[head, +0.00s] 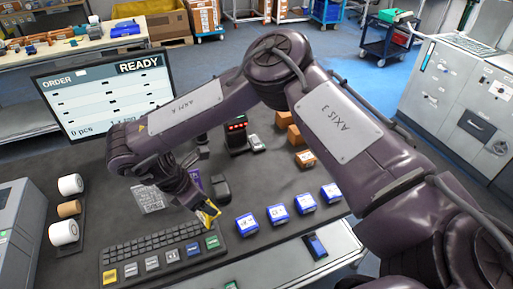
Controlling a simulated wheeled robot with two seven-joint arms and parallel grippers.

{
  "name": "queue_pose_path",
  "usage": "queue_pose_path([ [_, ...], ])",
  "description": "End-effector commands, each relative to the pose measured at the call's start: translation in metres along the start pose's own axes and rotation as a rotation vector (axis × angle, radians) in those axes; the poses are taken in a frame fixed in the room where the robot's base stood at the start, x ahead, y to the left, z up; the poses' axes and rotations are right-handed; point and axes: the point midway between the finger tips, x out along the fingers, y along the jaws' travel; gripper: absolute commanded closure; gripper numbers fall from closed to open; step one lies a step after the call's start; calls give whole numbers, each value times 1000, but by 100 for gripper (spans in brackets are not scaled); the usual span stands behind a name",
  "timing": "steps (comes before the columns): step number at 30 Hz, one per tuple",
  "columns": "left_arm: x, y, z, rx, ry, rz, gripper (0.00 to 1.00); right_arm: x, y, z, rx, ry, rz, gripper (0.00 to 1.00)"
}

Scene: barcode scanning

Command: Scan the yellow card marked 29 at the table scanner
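My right arm reaches across the table from the right. Its gripper (203,208) points down near the right end of the keyboard and seems shut on a small yellow card (212,213), held tilted; its marking is too small to read. A black device with red lights (237,128), which looks like the table scanner, stands farther back, behind the gripper and apart from the card. Another yellow piece (109,276) lies at the left end of a row of small coloured pieces in front of the keyboard. My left gripper is not in view.
Several blue boxes (277,213) stand in a row right of the gripper. A keyboard (150,248) lies to the left. A monitor (105,95) reads READY. Orange-brown boxes (305,158) and white rolls (64,231) are at the sides.

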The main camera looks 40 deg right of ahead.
Motion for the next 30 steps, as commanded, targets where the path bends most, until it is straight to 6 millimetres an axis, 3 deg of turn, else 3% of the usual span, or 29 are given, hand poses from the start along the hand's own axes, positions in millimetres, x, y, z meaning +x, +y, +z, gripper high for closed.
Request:
queue_pose_path([
  [3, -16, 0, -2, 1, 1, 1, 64, 7, 17, 24, -244, 8, 97, 45],
  [9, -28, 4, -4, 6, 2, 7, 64, 31, 35, 64, -557, 14, 224, 45],
  [20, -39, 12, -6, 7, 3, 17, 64, 55, 42, 109, -812, 10, 327, 45],
  [24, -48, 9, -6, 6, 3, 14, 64, 70, 40, 147, -942, 5, 381, 45],
  [30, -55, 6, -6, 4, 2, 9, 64, 88, 35, 185, -1085, 6, 444, 45],
])
